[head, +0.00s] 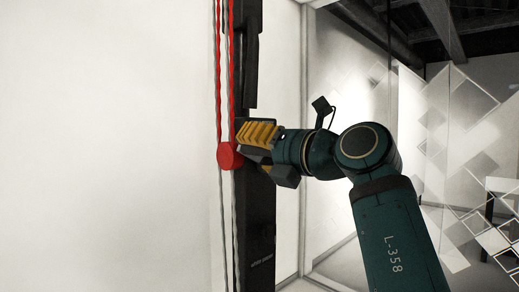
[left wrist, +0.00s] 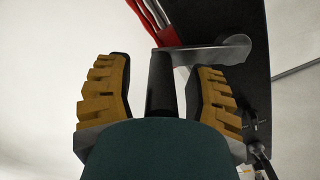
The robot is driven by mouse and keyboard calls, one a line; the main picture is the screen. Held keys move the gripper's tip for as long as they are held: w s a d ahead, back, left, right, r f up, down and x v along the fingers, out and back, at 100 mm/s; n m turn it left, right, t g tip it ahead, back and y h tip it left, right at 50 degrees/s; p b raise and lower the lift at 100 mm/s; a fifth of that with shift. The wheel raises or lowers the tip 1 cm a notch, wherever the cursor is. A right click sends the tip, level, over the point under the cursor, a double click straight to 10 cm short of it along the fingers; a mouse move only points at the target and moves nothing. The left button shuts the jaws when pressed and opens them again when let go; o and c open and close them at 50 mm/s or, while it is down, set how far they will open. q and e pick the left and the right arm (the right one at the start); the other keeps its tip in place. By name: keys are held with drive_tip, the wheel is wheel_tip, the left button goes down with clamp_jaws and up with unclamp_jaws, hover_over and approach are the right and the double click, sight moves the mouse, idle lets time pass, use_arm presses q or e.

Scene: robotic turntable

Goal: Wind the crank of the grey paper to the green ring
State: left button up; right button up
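A crank shows in the left wrist view, with a dark round handle (left wrist: 161,85) and a grey metal arm (left wrist: 215,53). My left gripper (head: 246,152) is at the black post, close beside a red disc (head: 229,156). Its two yellow-ribbed fingers, also in the left wrist view (left wrist: 162,88), are spread on either side of the handle, with gaps visible. The gripper hides the crank in the head view. I cannot make out a green ring or tell which surface is the grey paper. My right gripper is not in view.
The black upright post (head: 262,225) runs top to bottom. Red strands (head: 231,70) hang along it to the disc. A large plain white surface (head: 100,150) fills the left. A glass partition (head: 470,160) with diamond patterns stands behind at right.

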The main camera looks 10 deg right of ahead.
use_arm(q)
drive_tip(key=shift+d, duration=0.1)
drive_tip(key=v, duration=0.7)
drive_tip(key=shift+s, duration=0.2)
